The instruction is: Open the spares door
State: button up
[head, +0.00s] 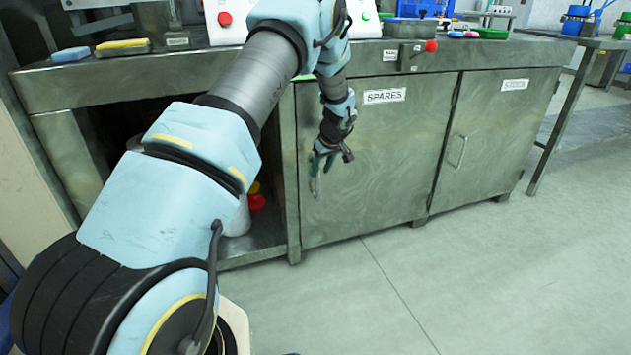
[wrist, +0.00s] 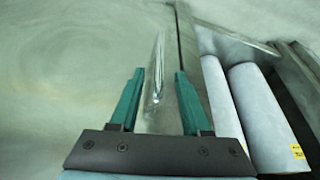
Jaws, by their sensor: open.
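The spares door (head: 385,165) is a grey-green metal panel under a white label reading SPARES (head: 384,96). It looks shut in the head view, and its surface fills much of the wrist view (wrist: 60,70). My gripper (head: 322,163) is at the door's left side. In the wrist view my gripper (wrist: 157,85) is open, with its teal fingers on either side of the upright metal door handle (wrist: 158,70). The handle shows between the fingers, and I cannot tell whether they touch it.
An open compartment left of the door holds pale cylinders (wrist: 262,115). A second door (head: 490,140) with its own handle (head: 457,151) stands to the right. A red knob (head: 431,46) sticks out above. The floor (head: 430,270) in front is clear.

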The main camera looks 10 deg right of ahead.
aim_at(319, 176)
jog(key=x, duration=0.5)
jog(key=shift+s+f+b, duration=0.1)
jog(key=shift+b, duration=0.25)
grip_shut()
dwell(1.1)
